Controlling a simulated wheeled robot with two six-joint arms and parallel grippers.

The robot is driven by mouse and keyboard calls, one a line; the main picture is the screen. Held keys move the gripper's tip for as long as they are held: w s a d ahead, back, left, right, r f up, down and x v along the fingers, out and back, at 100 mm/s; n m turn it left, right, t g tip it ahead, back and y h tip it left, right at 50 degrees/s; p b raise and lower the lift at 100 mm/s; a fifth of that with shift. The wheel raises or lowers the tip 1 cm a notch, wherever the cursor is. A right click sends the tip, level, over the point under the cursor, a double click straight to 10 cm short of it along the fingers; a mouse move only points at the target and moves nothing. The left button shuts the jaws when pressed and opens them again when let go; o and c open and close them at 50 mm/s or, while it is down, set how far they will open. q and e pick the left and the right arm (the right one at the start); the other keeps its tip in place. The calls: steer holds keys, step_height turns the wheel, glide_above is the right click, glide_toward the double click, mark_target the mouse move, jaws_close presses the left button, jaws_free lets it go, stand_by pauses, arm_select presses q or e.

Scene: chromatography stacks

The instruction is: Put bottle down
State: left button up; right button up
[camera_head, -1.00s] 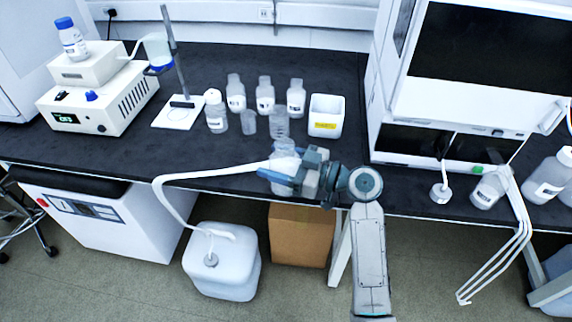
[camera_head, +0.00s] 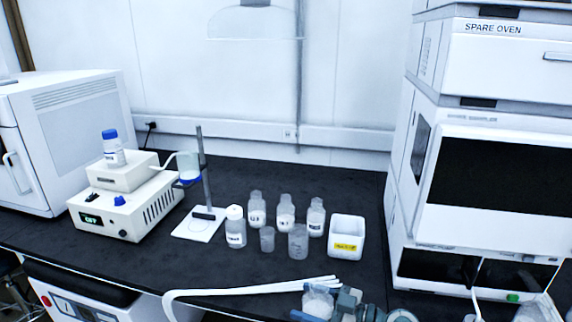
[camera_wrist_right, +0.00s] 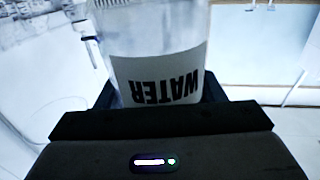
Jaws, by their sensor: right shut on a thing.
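A clear bottle (camera_head: 318,297) with a white cap-less looking outline shows at the bottom edge of the head view, partly cut off. My right gripper (camera_head: 322,313) is shut on it, near the front edge of the bench. In the right wrist view the bottle (camera_wrist_right: 150,35) stands between the dark fingers. Its white label reads WATER, upside down in that picture. The bottle's base and any gap to the bench are hidden. My left gripper is not in view.
White tubing (camera_head: 250,291) runs just behind the held bottle. Several labelled bottles, a beaker (camera_head: 267,239), a cylinder (camera_head: 298,242) and a white bin (camera_head: 346,237) stand farther back. Bench around the bin's right is clear.

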steer(key=f+m+t+h, duration=0.1)
steer(key=d+f+m+t+h, duration=0.1)
steer(key=t, duration=0.1)
steer(key=d+f+m+t+h, duration=0.1)
steer(key=shift+s+d+f+m+t, duration=0.1)
steer(key=shift+s+m+t, duration=0.2)
steer(key=shift+m+t, duration=0.1)
steer(key=s+d+r+m+t+h, duration=0.1)
steer(key=s+d+m+t+h, duration=0.2)
steer(key=d+h, duration=0.3)
steer(key=s+d+m+t+h, duration=0.3)
steer(key=s+d+m+h, duration=0.2)
steer(key=d+m+h, duration=0.1)
steer(key=shift+s+d+r+m+h, duration=0.3)
steer(key=shift+s+d+r+h, duration=0.1)
steer(key=shift+h, duration=0.4)
